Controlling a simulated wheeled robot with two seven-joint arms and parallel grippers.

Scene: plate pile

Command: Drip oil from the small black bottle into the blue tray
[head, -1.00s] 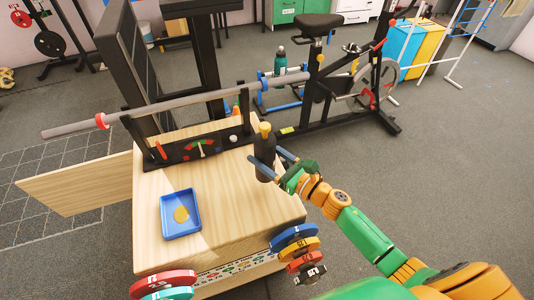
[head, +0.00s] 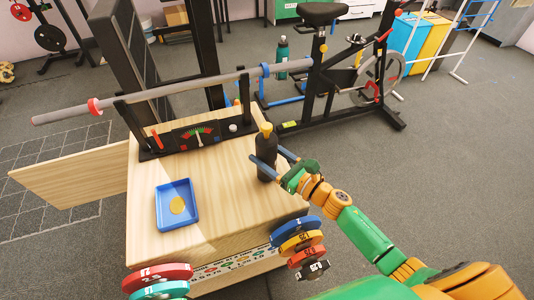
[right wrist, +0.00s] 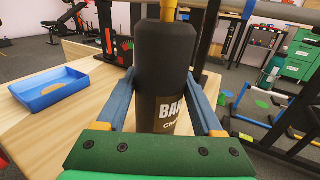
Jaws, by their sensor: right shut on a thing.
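The small black bottle (head: 265,158) with a yellow cap stands upright at the right side of the wooden table top (head: 228,208). My right gripper (head: 273,160) is shut on it, one blue finger on each side. In the right wrist view the bottle (right wrist: 164,70) fills the middle, with part of its white lettering showing. I cannot tell whether its base touches the table. The tray also shows in the right wrist view (right wrist: 50,91). My left gripper is out of view.
A grey bar (head: 170,88) runs across black uprights behind the table top. A black gauge panel (head: 190,137) stands under it. Weight plates (head: 298,240) hang at the table's front. An exercise bike (head: 350,90) stands behind. The table between bottle and tray is clear.

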